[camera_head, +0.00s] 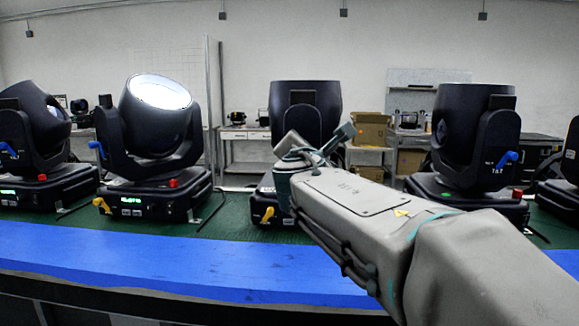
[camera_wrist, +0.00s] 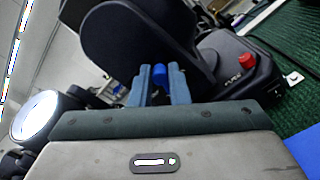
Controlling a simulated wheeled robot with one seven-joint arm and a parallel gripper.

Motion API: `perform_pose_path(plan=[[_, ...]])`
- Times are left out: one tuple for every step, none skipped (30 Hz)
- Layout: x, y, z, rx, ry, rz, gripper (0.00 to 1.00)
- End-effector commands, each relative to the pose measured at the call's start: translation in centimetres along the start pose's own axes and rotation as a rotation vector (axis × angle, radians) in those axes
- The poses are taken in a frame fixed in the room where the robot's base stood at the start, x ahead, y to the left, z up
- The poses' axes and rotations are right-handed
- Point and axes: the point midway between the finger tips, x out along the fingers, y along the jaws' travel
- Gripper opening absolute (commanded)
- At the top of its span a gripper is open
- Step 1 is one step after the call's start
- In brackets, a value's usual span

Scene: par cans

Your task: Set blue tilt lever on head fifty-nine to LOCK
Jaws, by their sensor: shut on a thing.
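The blue tilt lever (camera_wrist: 159,72) shows in the wrist view between the two teal fingers of my gripper (camera_wrist: 161,84), on the dark yoke of a moving head. My gripper is shut on it. In the head view my gripper (camera_head: 314,150) reaches the middle moving head (camera_head: 305,97), which stands with its barrel upright. My gripper and arm hide that head's lever and much of its base there. I cannot read a number fifty-nine or the LOCK mark in either view. The lever's exact setting cannot be told.
Similar heads stand left (camera_head: 158,110) and right (camera_head: 465,130) on the green bench top (camera_head: 225,222) with a blue front edge (camera_head: 170,262). A yellow lever (camera_head: 268,214) projects from the middle base. A red knob (camera_wrist: 246,60) is near my gripper. Cardboard boxes (camera_head: 371,129) stand behind.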

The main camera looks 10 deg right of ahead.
Motion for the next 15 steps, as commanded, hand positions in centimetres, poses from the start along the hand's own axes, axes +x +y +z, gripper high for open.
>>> perform_pose_path(plan=[[0.02,-0.35,-0.27,0.025,0.000,0.000,0.00],[0.02,-0.39,-0.25,0.039,0.000,0.000,0.00],[0.02,-0.43,-0.22,0.055,0.000,-0.001,0.00],[0.02,-0.46,-0.20,0.067,0.001,-0.001,0.00],[0.02,-0.47,-0.17,0.077,0.001,-0.001,0.00],[0.03,-0.48,-0.13,0.088,0.000,-0.001,0.00],[0.03,-0.49,-0.10,0.096,0.000,-0.001,0.00],[0.02,-0.49,-0.07,0.103,0.000,-0.001,0.00],[0.02,-0.50,-0.05,0.111,0.000,-0.001,0.00],[0.03,-0.50,-0.04,0.115,0.001,-0.002,0.00],[0.02,-0.50,-0.02,0.119,0.001,-0.002,0.00],[0.03,-0.50,-0.01,0.123,0.001,-0.002,0.00],[0.03,-0.50,0.00,0.125,0.001,-0.002,0.00],[0.03,-0.49,0.01,0.127,0.001,-0.002,0.00],[0.03,-0.49,0.02,0.128,0.001,-0.002,0.00]])
